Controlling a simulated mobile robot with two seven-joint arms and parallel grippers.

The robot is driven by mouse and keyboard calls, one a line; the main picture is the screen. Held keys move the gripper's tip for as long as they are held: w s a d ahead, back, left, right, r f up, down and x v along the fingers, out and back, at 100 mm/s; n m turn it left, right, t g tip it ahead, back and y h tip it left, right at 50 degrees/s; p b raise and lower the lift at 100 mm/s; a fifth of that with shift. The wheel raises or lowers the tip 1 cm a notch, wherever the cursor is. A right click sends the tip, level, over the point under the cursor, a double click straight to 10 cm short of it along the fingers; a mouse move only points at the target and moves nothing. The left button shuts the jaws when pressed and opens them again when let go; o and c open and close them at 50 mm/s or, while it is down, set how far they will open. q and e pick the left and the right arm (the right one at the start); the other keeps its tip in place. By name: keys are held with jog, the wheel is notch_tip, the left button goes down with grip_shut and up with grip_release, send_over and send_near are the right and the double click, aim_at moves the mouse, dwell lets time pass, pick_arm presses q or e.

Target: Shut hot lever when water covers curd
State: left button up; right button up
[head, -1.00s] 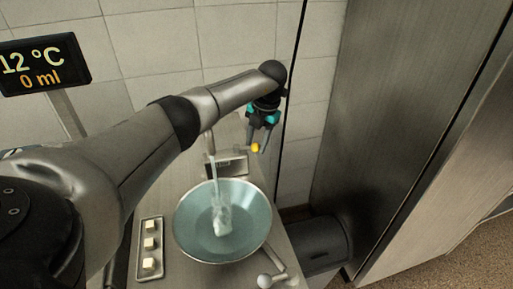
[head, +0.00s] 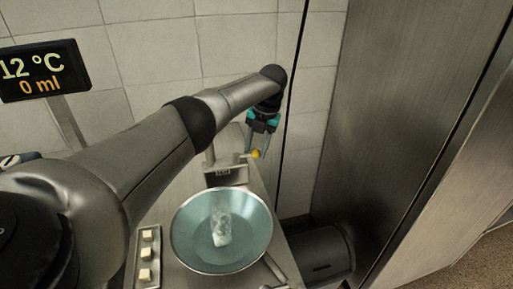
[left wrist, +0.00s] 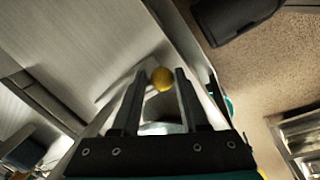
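My left gripper (head: 259,146) is at the tap behind the bowl, pointing down at a small yellow knob (head: 256,154), apparently the lever's end. In the left wrist view, the yellow knob (left wrist: 162,79) shows between the tips of my open left gripper (left wrist: 161,76); contact is unclear. A whitish curd block (head: 221,238) sits in the blue-grey bowl (head: 185,250), with a clear, glassy shape around and above it. I cannot tell whether water covers the curd. No stream shows from the tap. The display (head: 42,70) reads 12 °C and 0 ml. My right gripper is out of view.
A narrow tray (head: 149,232) with several pale cubes lies left of the bowl. A small label plate (head: 226,174) stands behind the bowl. A tall metal cabinet (head: 400,120) rises on the right, with a dark bin-like object (head: 325,255) below.

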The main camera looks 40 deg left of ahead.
pick_arm(q)
jog(key=shift+o, duration=1.4)
jog(key=shift+s+a+f, duration=0.1)
jog(key=shift+s, duration=0.2)
jog(key=shift+o, duration=0.8)
jog(key=shift+w, duration=0.15)
notch_tip(320, 180, up, 15)
jog(key=d+p, duration=0.2)
jog(key=d, duration=0.1)
jog(key=shift+w, duration=0.45)
